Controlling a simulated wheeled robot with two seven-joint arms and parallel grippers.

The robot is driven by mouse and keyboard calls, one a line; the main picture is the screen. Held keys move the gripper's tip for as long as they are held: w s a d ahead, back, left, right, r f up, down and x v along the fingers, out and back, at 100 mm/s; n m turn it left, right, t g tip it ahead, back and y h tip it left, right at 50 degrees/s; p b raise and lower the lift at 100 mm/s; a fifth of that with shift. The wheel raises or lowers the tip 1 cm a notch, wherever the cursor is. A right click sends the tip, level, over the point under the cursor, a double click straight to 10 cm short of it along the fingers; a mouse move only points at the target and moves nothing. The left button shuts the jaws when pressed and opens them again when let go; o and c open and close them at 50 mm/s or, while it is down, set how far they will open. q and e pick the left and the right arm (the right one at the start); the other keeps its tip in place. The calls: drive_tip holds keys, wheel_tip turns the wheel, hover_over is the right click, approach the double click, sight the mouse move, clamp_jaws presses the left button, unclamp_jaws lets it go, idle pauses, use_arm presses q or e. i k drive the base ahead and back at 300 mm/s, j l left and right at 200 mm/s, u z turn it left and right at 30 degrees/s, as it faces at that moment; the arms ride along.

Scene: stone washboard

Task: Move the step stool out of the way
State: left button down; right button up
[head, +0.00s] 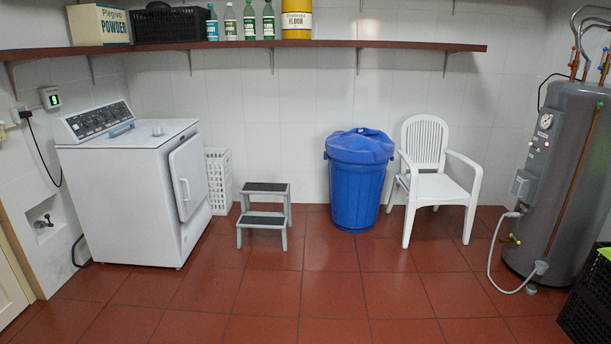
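The step stool (267,189) stands upright on the red tiled floor near the back wall. It has a grey frame and two steps with dark treads. It is between the white washing machine on the left and the blue bin on the right, apart from both. Neither of my grippers shows in the head view.
The washer (133,190) and a white basket (219,181) are at the left. A blue bin (357,190), white chair (432,182), grey tank (570,180) with a hose, and dark crate (590,305) are at the right. The front floor (330,295) is clear.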

sight(248, 219)
drive_tip(key=i, duration=4.6)
